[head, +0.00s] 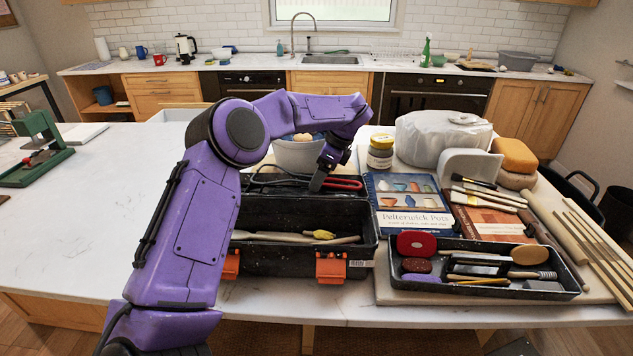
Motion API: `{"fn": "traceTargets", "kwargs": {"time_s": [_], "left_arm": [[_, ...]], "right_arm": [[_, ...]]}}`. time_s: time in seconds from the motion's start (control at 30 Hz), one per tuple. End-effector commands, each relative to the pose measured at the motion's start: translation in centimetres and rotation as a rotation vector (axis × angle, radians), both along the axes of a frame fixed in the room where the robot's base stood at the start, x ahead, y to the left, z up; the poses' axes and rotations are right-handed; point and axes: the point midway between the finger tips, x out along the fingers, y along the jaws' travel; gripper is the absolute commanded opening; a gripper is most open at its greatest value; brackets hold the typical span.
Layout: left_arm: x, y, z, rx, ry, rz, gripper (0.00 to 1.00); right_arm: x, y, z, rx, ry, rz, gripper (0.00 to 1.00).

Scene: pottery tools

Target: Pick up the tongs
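A red-handled tool, which looks like the tongs (346,183), lies in the back part of an open black toolbox (300,213). Dark metal, possibly part of the same tool, stretches to the left of it; my arm partly covers this area. My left gripper (319,183) points down over the back part of the toolbox, right beside the red handles. I see it from the side, so I cannot tell its opening or whether it touches the tool. My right gripper is not in view.
Wooden tools lie in the toolbox's front part. A light bowl (298,155) stands behind it. To the right are a blue book (408,218), a black tool tray (560,287), jars (380,152) and a wrapped white lump (425,135). The left tabletop (70,225) is mostly clear.

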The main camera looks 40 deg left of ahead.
Motion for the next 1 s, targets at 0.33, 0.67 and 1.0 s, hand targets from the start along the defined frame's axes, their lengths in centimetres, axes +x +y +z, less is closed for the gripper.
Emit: {"fn": "traceTargets", "kwargs": {"time_s": [0.33, 0.67, 1.0], "left_arm": [[-0.1, 0.0, -0.1, -0.002, 0.002, 0.0, 0.62], [0.0, 0.0, -0.1, 0.0, 0.001, 0.0, 0.09], [0.1, 0.0, 3.9, 0.003, -0.007, 0.001, 0.09]], "right_arm": [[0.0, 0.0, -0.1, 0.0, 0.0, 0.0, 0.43], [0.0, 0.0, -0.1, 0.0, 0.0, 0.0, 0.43], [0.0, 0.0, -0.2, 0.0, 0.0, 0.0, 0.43]]}}
